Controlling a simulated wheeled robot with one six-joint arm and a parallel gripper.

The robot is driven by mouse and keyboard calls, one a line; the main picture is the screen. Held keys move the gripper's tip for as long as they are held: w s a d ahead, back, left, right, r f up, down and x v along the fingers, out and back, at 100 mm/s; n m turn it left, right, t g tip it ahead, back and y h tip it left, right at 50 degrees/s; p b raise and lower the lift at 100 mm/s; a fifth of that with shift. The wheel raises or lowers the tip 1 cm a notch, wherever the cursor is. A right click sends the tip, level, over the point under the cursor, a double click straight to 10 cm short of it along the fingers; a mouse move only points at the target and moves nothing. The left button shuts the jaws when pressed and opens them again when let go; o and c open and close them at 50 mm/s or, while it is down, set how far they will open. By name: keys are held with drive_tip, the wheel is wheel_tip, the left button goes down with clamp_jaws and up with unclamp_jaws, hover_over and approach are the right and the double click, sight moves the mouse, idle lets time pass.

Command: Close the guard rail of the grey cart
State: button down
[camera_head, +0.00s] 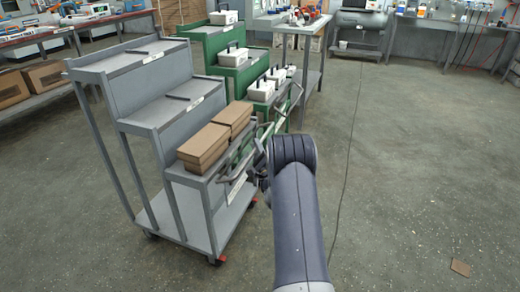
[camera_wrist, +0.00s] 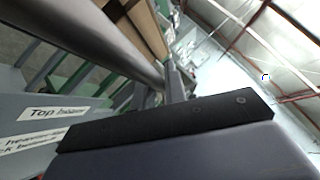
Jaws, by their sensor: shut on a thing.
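The grey cart (camera_head: 150,92) is a stepped, three-tier cart on wheels, left of the arm. Its guard rail (camera_head: 237,160) is a grey tubular frame at the front of the lowest step, beside the brown boxes. In the wrist view the rail (camera_wrist: 112,38) is a thick grey tube crossing the upper left, very close. My gripper (camera_head: 262,152) is at the rail's right side, shut on it. The fingertips are mostly hidden behind my wrist in the head view. A dark finger (camera_wrist: 170,120) fills the lower wrist view.
Two brown boxes (camera_head: 204,148) sit on the cart's lowest step. A green stepped cart (camera_head: 218,42) with white cases (camera_head: 262,90) stands just behind. A grey table (camera_head: 307,28) is beyond it. The floor to the right is open, with a cable (camera_head: 346,165) along it.

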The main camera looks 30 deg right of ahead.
drive_tip(key=w+a+r+n+g+y+p, duration=0.1)
drive_tip(key=w+a+r+n+g+p, duration=0.2)
drive_tip(key=n+g+p, duration=0.4)
drive_tip(key=shift+w+a+r+n+g+p, duration=0.35)
drive_tip(key=shift+w+r+n+p, duration=0.3)
drive_tip(key=shift+p, duration=0.85)
drive_tip(key=shift+f, duration=0.1)
drive_tip(key=c, duration=1.5)
unclamp_jaws()
drive_tip(key=shift+f, duration=0.1)
drive_tip(key=shift+o, duration=0.2)
drive_tip(key=p+v, duration=0.1)
drive_tip(key=v, duration=0.9)
drive_tip(key=shift+s+p, duration=0.35)
drive_tip(key=shift+p, duration=0.05)
